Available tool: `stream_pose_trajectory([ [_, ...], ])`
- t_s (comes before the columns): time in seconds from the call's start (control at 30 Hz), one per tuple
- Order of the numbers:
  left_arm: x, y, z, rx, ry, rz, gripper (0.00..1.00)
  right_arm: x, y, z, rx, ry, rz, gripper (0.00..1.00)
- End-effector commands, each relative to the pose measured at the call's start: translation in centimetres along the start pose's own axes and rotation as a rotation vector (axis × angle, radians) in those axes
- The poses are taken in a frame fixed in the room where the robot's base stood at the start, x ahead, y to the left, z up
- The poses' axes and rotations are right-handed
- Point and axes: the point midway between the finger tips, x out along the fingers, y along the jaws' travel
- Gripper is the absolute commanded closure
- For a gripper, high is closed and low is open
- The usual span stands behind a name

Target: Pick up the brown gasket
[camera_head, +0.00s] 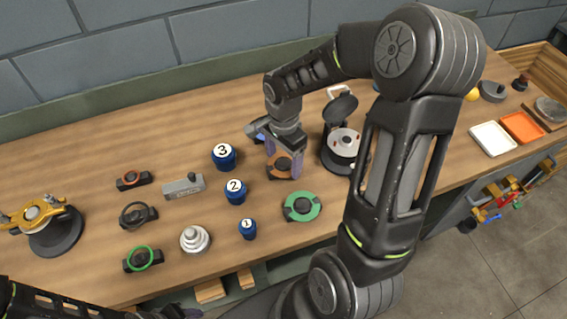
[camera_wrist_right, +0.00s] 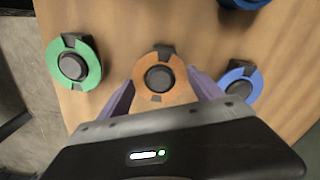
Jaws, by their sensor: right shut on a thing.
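The brown gasket (camera_wrist_right: 143,88) is an orange-brown ring lying around a dark round post, in the middle of the right wrist view. In the head view it (camera_head: 284,168) shows partly below my right gripper (camera_head: 283,164). The right gripper's purple fingers (camera_wrist_right: 160,97) sit on both sides of the ring and are shut on it. The ring still surrounds its post, and I cannot tell whether it is lifted at all. Only a dark bit of my left arm's end (camera_head: 178,312) shows at the bottom edge; its jaws cannot be made out.
A green ring (camera_head: 302,206) and a blue ring (camera_wrist_right: 241,82) on similar posts flank it. Blue numbered weights (camera_head: 235,191) stand to the left. A dark lidded casing (camera_head: 343,146) stands close on the right. White (camera_head: 492,139) and orange (camera_head: 522,127) trays lie farther right.

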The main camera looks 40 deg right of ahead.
Motion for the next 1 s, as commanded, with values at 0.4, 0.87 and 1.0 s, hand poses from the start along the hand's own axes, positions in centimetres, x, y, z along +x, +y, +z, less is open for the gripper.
stream_pose_trajectory([
  [0.4, -0.6, 0.2, 0.0, 0.0, 0.0, 0.0, 0.51, -0.5, 0.0, 0.0, 0.0, 0.0, 0.0, 0.63],
  [0.87, 0.7, -0.1, 0.0, 0.003, 0.004, 0.004, 0.51, -7.9, -0.1, 0.0, 0.0, 0.002, -0.006, 0.63],
  [1.0, 0.8, -0.1, -0.1, 0.003, 0.005, 0.005, 0.51, -9.8, -0.1, 0.0, -0.001, 0.001, -0.003, 0.63],
])
